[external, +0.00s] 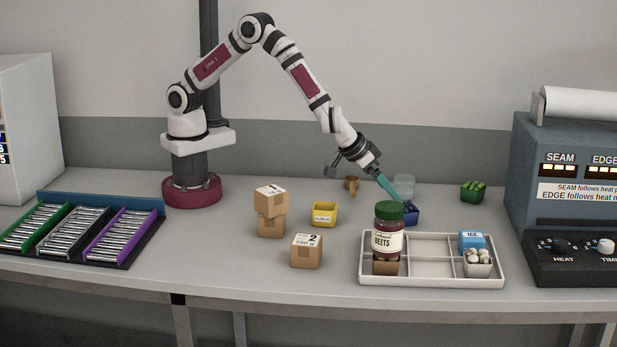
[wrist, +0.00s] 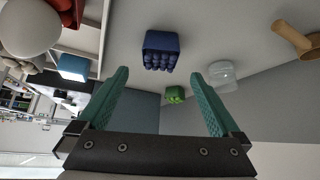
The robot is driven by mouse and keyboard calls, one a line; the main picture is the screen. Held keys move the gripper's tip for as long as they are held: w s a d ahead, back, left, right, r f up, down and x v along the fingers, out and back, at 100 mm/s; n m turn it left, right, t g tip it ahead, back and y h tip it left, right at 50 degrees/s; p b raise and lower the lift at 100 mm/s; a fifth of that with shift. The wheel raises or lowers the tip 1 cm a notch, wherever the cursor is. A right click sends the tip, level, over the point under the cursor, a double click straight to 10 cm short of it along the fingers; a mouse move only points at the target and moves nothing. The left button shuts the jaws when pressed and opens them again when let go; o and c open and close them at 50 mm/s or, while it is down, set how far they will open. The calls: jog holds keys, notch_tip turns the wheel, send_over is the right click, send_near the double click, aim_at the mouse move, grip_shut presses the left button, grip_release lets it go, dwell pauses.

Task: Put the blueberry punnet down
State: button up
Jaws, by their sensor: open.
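The blueberry punnet (external: 411,213), a small blue tub filled with dark berries, sits on the grey table just behind the divided tray. It also shows upper middle in the wrist view (wrist: 161,43). My gripper (external: 398,199), with teal fingers, reaches down from the upper left to just by the punnet; its fingers partly cover it in the external view. In the wrist view my gripper (wrist: 160,73) is open, with nothing between its fingers. The punnet lies beyond the fingertips and seems apart from them.
The white divided tray (external: 432,282) holds a beets jar (external: 388,240), an ice box (external: 471,240) and punnets. A green punnet (external: 473,192), clear cup (external: 404,184) and brown wooden item (external: 352,184) stand behind. A yellow bin (external: 324,214) and cartons (external: 306,251) are left.

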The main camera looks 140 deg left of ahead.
jog(key=s+d+r+m+g, duration=0.1)
jog(key=s+d+r+m, duration=0.5)
jog(key=s+d+r, duration=0.6)
jog(key=s+d+r+m+g+h, duration=0.1)
jog(key=s+d+m+h, duration=0.1)
jog(key=s+d+m, duration=0.4)
jog(key=s+d+r+m+g+h, duration=0.1)
jog(key=s+d+m+h, duration=0.2)
jog(key=s+d+m, duration=0.4)
jog(key=s+d, duration=0.1)
jog(key=s, duration=0.6)
jog(key=shift+s, duration=0.3)
